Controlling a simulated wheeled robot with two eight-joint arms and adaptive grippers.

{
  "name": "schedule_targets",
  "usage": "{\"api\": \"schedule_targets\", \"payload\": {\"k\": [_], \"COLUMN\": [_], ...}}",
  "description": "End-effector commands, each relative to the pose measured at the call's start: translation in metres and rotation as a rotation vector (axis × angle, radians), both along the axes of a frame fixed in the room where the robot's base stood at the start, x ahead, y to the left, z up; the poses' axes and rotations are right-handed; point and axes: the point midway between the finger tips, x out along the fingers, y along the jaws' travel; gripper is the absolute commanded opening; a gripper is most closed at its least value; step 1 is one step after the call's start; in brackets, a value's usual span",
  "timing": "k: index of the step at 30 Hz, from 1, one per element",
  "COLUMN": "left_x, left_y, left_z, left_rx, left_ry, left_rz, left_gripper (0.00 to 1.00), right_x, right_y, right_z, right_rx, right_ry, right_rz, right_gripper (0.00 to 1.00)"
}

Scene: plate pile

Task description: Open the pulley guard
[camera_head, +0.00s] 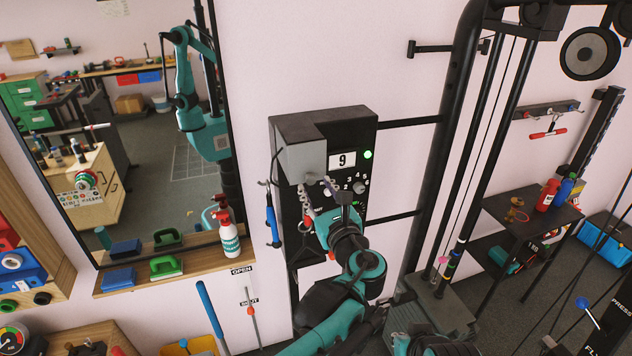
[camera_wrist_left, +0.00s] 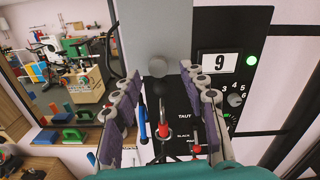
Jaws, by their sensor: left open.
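A grey box-shaped cover, which looks like the pulley guard (camera_head: 307,158), is on the upper left of a black wall panel (camera_head: 345,125). In the left wrist view the grey cover (camera_wrist_left: 150,25) hangs down flat and appears shut, with a round grey knob (camera_wrist_left: 158,66) at its lower end. My left gripper (camera_head: 325,193) is open and empty just below the cover. In the left wrist view its fingers (camera_wrist_left: 160,78) stand on either side of the knob, apart from it. Contact cannot be judged. My right gripper is not in view.
The panel has a display reading 9, a green light (camera_head: 368,155) and dials. A blue-handled tool (camera_head: 272,220) hangs at its left. A shelf (camera_head: 180,272) holding a spray bottle (camera_head: 228,232) sits under a mirror. Black posts (camera_head: 455,150) stand right of the panel.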

Motion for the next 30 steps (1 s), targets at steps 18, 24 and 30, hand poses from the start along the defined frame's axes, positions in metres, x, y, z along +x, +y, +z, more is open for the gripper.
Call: {"api": "schedule_targets", "payload": {"k": [18,24,30], "left_x": [0.025,0.025,0.024], "left_y": [0.009,0.009,0.008], "left_z": [0.0,0.0,0.002], "left_rx": [-0.002,-0.002,-0.008], "left_ry": [0.0,0.0,0.015], "left_rz": [0.001,0.001,0.0], "left_gripper": [0.19,0.0,0.0], "right_x": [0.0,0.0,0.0], "right_y": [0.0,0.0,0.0], "right_z": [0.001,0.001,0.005], "right_rx": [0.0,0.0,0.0], "right_ry": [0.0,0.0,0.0], "right_rz": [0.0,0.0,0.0], "right_gripper": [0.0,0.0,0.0]}}
